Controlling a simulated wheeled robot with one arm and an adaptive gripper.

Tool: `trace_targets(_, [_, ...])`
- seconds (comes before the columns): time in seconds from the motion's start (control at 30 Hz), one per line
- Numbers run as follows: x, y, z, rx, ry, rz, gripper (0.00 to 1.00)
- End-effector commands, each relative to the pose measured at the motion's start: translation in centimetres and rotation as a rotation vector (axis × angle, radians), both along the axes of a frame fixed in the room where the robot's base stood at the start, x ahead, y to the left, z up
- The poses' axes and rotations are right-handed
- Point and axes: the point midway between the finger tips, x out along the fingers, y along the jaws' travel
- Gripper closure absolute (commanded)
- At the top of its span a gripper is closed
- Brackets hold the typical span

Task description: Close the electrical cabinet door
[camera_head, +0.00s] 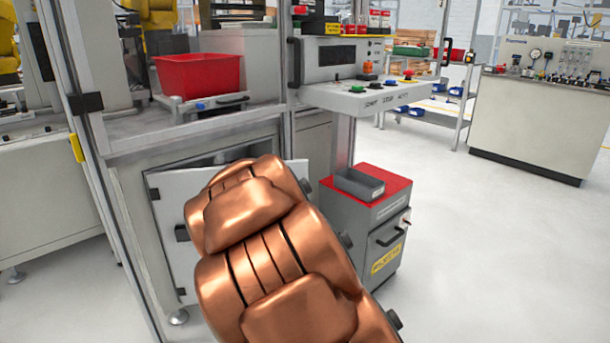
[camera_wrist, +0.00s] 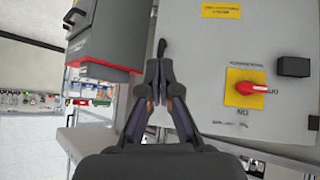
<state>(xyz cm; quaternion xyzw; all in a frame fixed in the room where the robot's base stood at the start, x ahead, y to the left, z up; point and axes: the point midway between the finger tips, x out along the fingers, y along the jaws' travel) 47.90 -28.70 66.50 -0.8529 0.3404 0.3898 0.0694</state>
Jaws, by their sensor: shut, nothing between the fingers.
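The light grey electrical cabinet door (camera_head: 172,208) is low under the workstation in the head view. It stands ajar, with a dark gap (camera_head: 222,157) above its top edge. My copper arm covers much of the door and hides my gripper there. In the wrist view the door face (camera_wrist: 205,88) fills the right side, with a red rotary switch (camera_wrist: 254,89) on a yellow plate and a yellow label. My gripper (camera_wrist: 159,72) is shut and empty, close to the door's edge by a small black part (camera_wrist: 162,48). I cannot tell whether it touches.
A grey reject box (camera_head: 385,225) with a red top stands just right of the door; it also shows in the wrist view (camera_wrist: 104,35). A red bin (camera_head: 200,75) sits above the cabinet. Open floor (camera_head: 500,240) lies to the right.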

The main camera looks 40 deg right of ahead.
Motion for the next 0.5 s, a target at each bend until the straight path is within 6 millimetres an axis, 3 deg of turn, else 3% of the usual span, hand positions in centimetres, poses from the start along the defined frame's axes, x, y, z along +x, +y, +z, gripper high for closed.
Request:
trace_targets(0.03, [0.8, -2.1, 0.5, -0.035, -0.042, -0.013, 1.00])
trace_targets(0.2, [3.8, -7.5, 2.2, -0.149, -0.212, -0.014, 1.00])
trace_targets(0.5, [7.4, -13.8, 5.0, -0.299, -0.499, 0.070, 1.00])
